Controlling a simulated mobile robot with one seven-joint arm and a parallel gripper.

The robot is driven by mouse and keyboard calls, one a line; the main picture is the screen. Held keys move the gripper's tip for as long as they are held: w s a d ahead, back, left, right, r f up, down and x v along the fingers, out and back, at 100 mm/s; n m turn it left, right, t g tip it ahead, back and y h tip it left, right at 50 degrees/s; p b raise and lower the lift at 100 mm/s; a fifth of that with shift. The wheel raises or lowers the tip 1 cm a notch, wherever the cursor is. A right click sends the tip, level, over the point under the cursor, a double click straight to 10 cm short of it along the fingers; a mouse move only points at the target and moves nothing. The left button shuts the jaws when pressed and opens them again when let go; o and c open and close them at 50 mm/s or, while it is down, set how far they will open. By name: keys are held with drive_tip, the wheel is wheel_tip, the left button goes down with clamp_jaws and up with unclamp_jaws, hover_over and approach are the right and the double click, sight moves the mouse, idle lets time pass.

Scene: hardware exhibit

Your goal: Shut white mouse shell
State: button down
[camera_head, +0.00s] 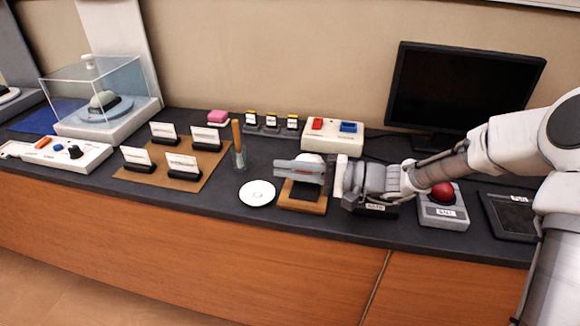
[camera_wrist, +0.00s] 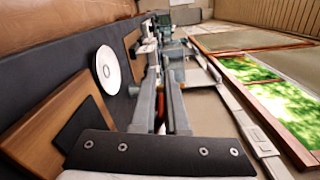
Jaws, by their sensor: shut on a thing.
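The white mouse shell (camera_head: 311,157) shows as a pale rounded edge just behind and above my gripper's fingers in the head view. Most of it is hidden by them. Below is a wooden stand (camera_head: 302,207) with a dark pad; the stand also shows at the left of the wrist view (camera_wrist: 38,128). My gripper (camera_head: 290,171) reaches in from the right, its fingers level above the stand. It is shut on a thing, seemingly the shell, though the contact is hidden. In the wrist view the fingers of my gripper (camera_wrist: 160,84) are close together, and I cannot make out the shell.
A white disc (camera_head: 257,193) lies left of the stand, near a cup with a wooden-handled tool (camera_head: 238,150). A box with red and blue buttons (camera_head: 332,136) is behind. A red-button box (camera_head: 442,206) and a monitor (camera_head: 462,90) are at right.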

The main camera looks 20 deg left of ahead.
drive_tip(key=shift+s+f+n+b, duration=0.2)
drive_tip(key=shift+f+n+b, duration=0.1)
drive_tip(key=shift+f, duration=0.2)
drive_tip(key=shift+s+f+n+b, duration=0.15)
drive_tip(key=shift+f+n+b, duration=0.15)
drive_tip(key=shift+f, duration=0.15)
drive_tip(key=shift+s+f+b, duration=0.25)
drive_tip(key=shift+f+b, duration=0.3)
drive_tip(key=c, duration=1)
unclamp_jaws()
drive_tip(key=shift+d, duration=0.1)
drive_tip(key=d+p, duration=0.1)
drive_tip(key=d, duration=0.3)
drive_tip(key=d+p, duration=0.1)
drive_tip(key=d, duration=0.3)
drive_tip(key=d+p, duration=0.1)
drive_tip(key=d, duration=0.3)
drive_tip(key=shift+w, duration=0.35)
drive_tip(key=shift+s, duration=0.1)
